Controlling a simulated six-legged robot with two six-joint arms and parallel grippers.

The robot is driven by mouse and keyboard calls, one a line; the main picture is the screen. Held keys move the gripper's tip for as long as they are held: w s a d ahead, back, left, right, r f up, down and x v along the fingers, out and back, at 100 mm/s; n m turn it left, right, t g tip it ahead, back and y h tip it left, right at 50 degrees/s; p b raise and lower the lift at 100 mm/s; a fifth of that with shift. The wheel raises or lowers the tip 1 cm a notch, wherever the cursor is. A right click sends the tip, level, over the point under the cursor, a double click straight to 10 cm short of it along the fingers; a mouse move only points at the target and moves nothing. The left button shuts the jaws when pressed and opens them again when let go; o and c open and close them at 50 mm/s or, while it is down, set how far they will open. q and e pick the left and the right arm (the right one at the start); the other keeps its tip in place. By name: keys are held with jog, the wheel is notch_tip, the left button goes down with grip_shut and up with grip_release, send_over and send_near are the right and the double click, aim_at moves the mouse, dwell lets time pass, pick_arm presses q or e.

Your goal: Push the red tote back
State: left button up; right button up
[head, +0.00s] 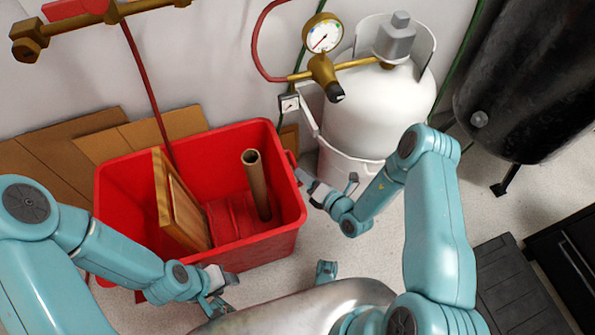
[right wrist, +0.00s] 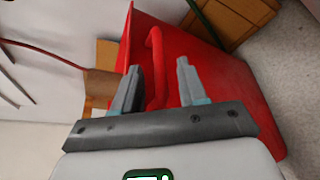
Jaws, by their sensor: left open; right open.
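The red tote (head: 265,245) stands on the floor at the left of the head view, below the wall. A wooden panel (head: 180,205) leans inside it and a brown tube (head: 257,185) stands upright in it. My left gripper (head: 222,287) is open by the tote's near side; whether it touches is unclear. My right gripper (head: 326,184) is open beside the tote's right end. In the right wrist view, the tote's red handle (right wrist: 157,60) shows between the open fingers (right wrist: 158,85); contact cannot be told.
A white gas cylinder (head: 370,110) with a pressure gauge (head: 322,33) stands right of the tote. Cardboard sheets (head: 60,150) lean on the wall behind it. A black tank (head: 525,80) stands at the far right. Some floor is clear around the tote's near side.

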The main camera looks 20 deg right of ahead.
jog(key=x, duration=0.4)
jog(key=shift+b, duration=0.4)
grip_shut()
jog(key=shift+a, duration=0.2)
